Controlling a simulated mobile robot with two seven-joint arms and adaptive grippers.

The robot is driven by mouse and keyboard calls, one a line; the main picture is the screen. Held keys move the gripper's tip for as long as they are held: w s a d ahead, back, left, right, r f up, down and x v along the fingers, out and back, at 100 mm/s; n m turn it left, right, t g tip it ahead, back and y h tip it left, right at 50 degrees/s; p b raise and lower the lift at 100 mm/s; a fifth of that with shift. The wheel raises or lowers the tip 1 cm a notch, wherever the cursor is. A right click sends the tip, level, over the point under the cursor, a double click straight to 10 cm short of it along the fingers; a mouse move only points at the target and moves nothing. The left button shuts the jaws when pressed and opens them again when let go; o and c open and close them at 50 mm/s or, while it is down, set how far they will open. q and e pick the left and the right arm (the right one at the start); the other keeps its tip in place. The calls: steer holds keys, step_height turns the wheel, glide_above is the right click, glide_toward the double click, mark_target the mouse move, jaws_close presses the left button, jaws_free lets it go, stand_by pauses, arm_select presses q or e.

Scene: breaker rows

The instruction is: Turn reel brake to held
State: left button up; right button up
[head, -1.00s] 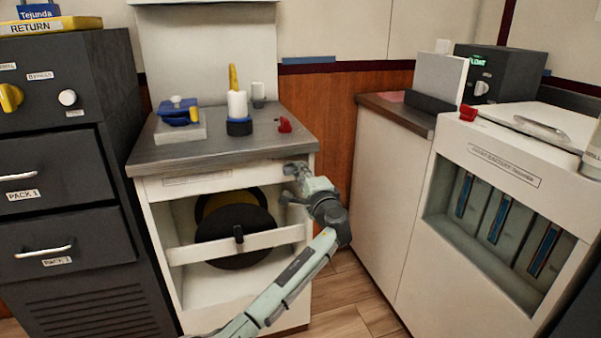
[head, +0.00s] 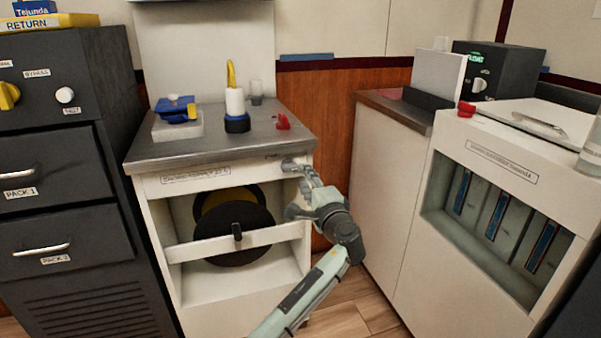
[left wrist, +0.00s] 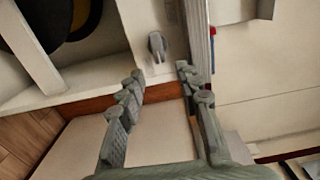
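A white cabinet (head: 160,185) holds a black reel (head: 232,215) with a yellow disc behind it. A small grey knob (left wrist: 157,45) is on the cabinet's front face in the left wrist view. It lies just beyond and between my fingertips, apart from them. In the head view my fingers hide or blend with it. My left gripper (head: 292,188) is open and empty at the upper right of the cabinet front; its fingers also show in the left wrist view (left wrist: 159,73). The lettering by the knob is unreadable. My right gripper is not in view.
A crossbar (head: 200,250) with a black handle (head: 237,236) spans the reel opening. A dark drawer cabinet (head: 90,150) stands left, a white counter (head: 385,200) right.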

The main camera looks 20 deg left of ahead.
arm_select(q)
steer(key=v, duration=0.6)
steer(key=shift+s+d, duration=0.1)
steer(key=s+a+f+n+g+h, duration=0.1)
steer(key=s+a+f+g, duration=0.2)
steer(key=f, duration=0.5)
steer(key=s+a+f+n+g+h, duration=0.1)
steer(key=s+a+f+n, duration=0.15)
steer(key=s+f, duration=0.4)
steer(key=s+a+f+n+g+h, duration=0.1)
steer(key=s+a+f+g+h, duration=0.2)
steer(key=f, duration=0.5)
steer(key=s+a+f+n+g+h, duration=0.1)
steer(key=s+f, duration=0.5)
steer(key=s, duration=0.6)
steer(key=s+a+f+n+g+h, duration=0.2)
steer(key=s+f, duration=0.4)
steer(key=s, duration=0.7)
steer(key=shift+a+n+g+h, duration=0.3)
steer(key=shift+a+n+g, duration=0.2)
steer(key=shift+n+g, duration=0.6)
